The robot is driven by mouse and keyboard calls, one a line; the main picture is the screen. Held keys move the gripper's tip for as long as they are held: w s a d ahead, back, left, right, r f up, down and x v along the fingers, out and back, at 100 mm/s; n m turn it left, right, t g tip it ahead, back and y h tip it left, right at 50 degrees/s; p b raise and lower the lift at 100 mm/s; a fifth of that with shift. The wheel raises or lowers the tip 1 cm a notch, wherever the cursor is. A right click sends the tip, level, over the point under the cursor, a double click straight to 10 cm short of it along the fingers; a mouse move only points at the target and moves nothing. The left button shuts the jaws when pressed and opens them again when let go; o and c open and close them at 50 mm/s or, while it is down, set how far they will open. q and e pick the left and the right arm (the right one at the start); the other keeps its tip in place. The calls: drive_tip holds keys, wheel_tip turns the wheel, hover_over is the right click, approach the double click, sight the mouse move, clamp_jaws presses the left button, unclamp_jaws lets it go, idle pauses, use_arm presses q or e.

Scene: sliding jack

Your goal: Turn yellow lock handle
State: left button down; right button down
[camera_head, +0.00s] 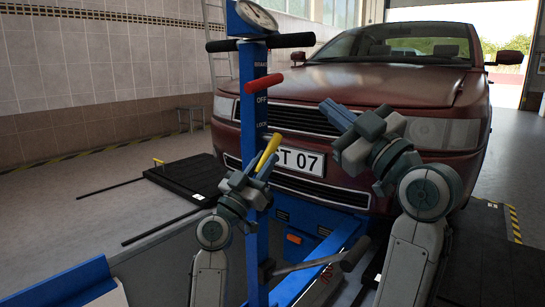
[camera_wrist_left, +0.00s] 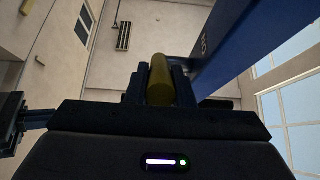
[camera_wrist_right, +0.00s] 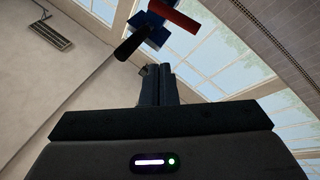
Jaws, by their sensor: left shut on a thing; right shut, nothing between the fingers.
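The yellow lock handle (camera_head: 268,152) is on the blue jack column (camera_head: 253,110), below the OFF and LOCK lettering. It slants up to the right. My left gripper (camera_head: 259,174) is shut on the lower part of the handle. In the left wrist view the yellow handle (camera_wrist_left: 160,80) sits between the fingers (camera_wrist_left: 160,88). My right gripper (camera_head: 333,112) is raised at the right, in front of the car, shut and empty. In the right wrist view its fingers (camera_wrist_right: 157,82) are together. Where the handle joins the column is hidden behind my left gripper.
A red handle (camera_head: 264,84) and a black crossbar (camera_head: 262,42) are higher on the column, with a gauge (camera_head: 257,15) on top. The dark red car (camera_head: 375,85) stands behind. A grey lever (camera_head: 315,262) juts out low on the jack. Open floor lies at left.

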use_arm(q)
drive_tip(key=shift+f, duration=0.15)
use_arm(e)
drive_tip(key=w+a+f+n+g, duration=0.2)
drive_tip(key=a+f+n+g, duration=0.25)
drive_tip(key=f+g, duration=0.3)
drive_tip(key=w+a+f, duration=0.4)
drive_tip(key=w+a, duration=0.2)
drive_tip(key=w, duration=0.2)
drive_tip(key=shift+w+a+t+h, duration=0.2)
drive_tip(key=shift+w+t+h, duration=0.05)
drive_tip(key=shift+t+h, duration=0.1)
drive_tip(key=shift+n, duration=0.25)
use_arm(q)
drive_tip(key=shift+s, duration=0.1)
use_arm(e)
drive_tip(key=shift+w+d+f, duration=0.15)
drive_tip(key=shift+w+f, duration=0.2)
